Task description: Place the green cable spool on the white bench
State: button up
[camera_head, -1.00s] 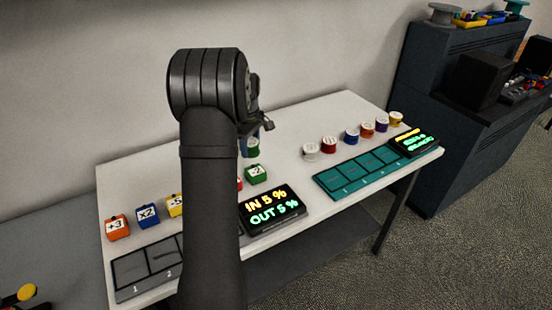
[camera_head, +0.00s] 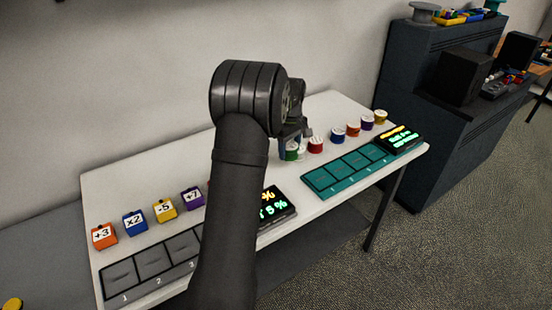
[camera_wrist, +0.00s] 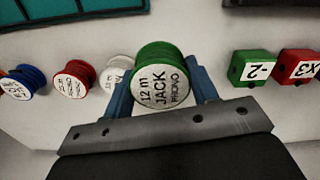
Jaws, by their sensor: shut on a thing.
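The green cable spool (camera_wrist: 160,78) has a white label reading "12 m JACK PHONO". My gripper (camera_wrist: 161,84) is shut on it, with a blue finger on each side. In the head view the spool (camera_head: 291,151) and the gripper (camera_head: 290,145) are over the white bench (camera_head: 236,162), at the left end of the spool row. The spool is at or just above the bench top; whether it touches is not clear. A white spool (camera_wrist: 117,72) is close beside it, with a narrow gap. My arm hides part of the bench middle.
Red (camera_head: 316,145), blue (camera_head: 337,136), orange (camera_head: 353,130), purple (camera_head: 367,122) and yellow (camera_head: 380,117) spools continue the row. A teal tray (camera_head: 345,172) lies in front. A green block (camera_wrist: 252,68) and a red block (camera_wrist: 297,66) stand on the spool's other side.

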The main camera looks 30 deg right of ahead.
send_over(278, 166)
notch_tip(278, 166, down, 3)
jog(key=shift+f, duration=1.95)
jog(key=shift+f, duration=0.1)
jog(key=o, duration=0.7)
jog(key=shift+f, duration=0.1)
jog(key=shift+o, duration=0.2)
notch_tip(278, 166, up, 12)
jog(key=shift+r, duration=0.2)
